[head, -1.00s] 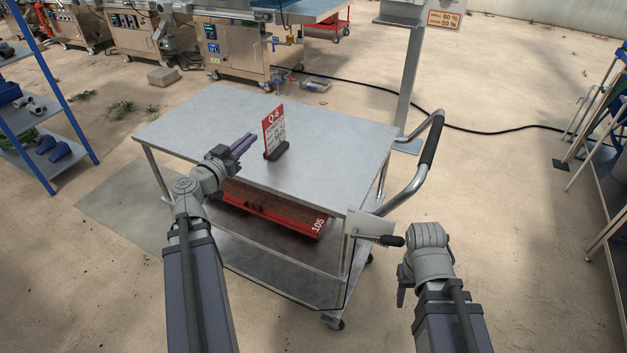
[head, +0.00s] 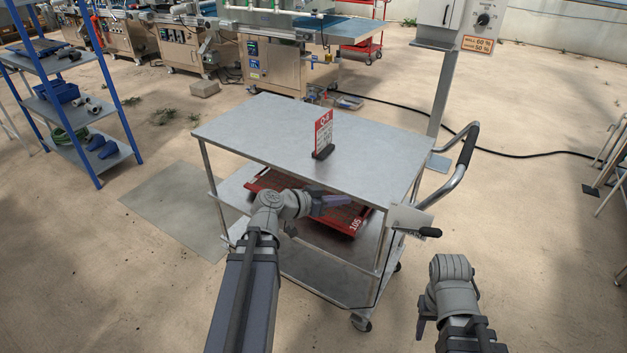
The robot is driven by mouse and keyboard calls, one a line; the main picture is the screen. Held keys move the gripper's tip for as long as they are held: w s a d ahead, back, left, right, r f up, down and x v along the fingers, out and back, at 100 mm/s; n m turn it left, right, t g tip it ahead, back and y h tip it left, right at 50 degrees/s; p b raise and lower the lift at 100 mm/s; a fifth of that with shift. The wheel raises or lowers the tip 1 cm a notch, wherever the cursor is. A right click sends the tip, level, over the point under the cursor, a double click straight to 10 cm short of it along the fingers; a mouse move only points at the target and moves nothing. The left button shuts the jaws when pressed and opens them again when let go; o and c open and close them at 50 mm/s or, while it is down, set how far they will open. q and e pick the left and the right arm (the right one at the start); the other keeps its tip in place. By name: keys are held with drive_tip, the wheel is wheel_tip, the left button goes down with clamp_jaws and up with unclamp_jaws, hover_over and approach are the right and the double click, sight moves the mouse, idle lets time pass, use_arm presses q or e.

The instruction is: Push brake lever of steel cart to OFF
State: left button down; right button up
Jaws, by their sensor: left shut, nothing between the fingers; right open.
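The steel cart (head: 265,131) stands in front of me with a flat top and lower shelves. Its brake lever (head: 428,231), a black grip on a short rod, sticks out to the right from a pale plate (head: 408,217) at the cart's near right corner. Any marking on the plate is too small to read. My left gripper (head: 342,201) is shut and empty, in front of the cart's near edge and left of the lever, apart from it. My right gripper (head: 420,330) is open and empty, below the lever and apart from it; its fingers are partly hidden by its wrist.
A red Q-6 sign (head: 323,134) stands on the cart top. A red tray (head: 353,222) marked 105 lies on the shelf below. The cart's push handle (head: 466,155) curves out at right. A blue rack (head: 100,88) stands at left.

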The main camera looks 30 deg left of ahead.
use_arm(q)
drive_tip(key=s+d+f+m+g, duration=0.1)
drive_tip(key=s+d+f+g, duration=0.25)
drive_tip(key=d, duration=0.35)
drive_tip(key=s+d+f+g, duration=0.3)
drive_tip(key=d+f, duration=0.2)
drive_tip(key=d, duration=0.2)
drive_tip(key=s+d+f+g+y, duration=0.2)
drive_tip(key=s+y, duration=0.2)
drive_tip(key=s, duration=0.1)
drive_tip(key=s+d+f+n+g+y, duration=0.1)
drive_tip(key=s+d+f+g+y, duration=0.2)
drive_tip(key=s, duration=0.3)
drive_tip(key=shift+f+y, duration=0.15)
drive_tip(key=shift+y, duration=0.55)
drive_tip(key=shift+d, duration=0.15)
